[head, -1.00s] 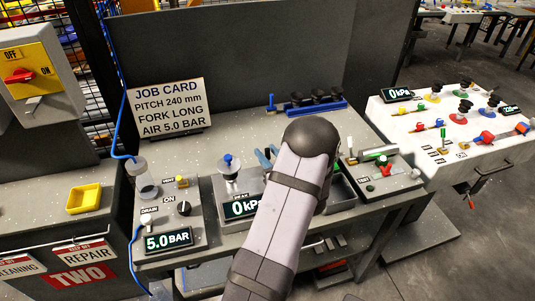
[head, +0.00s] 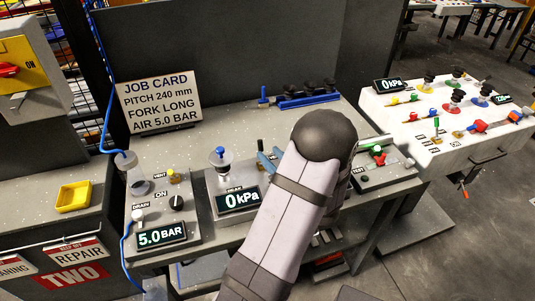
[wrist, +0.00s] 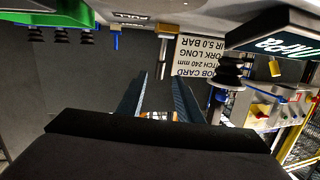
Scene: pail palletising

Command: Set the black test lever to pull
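The test panel (head: 398,177) with the TEST label is at the right end of the bench in the head view. It bears a red valve (head: 379,160) and a green knob. A small dark knob shows beside the label, but I cannot tell whether it is the black test lever or how it is set. My arm covers the panel's left side. My gripper (head: 268,160) is mostly hidden behind my arm; its blue fingers show above the middle of the bench. In the wrist view my gripper (wrist: 155,85) has its two fingers apart with nothing between them.
The 0 kPa display (head: 238,200) and the 5.0 BAR display (head: 162,236) face front. The job card (head: 158,101) stands at the back left. A blue rack (head: 310,101) with black cups lies at the back. A white table (head: 440,145) with coloured parts stands right.

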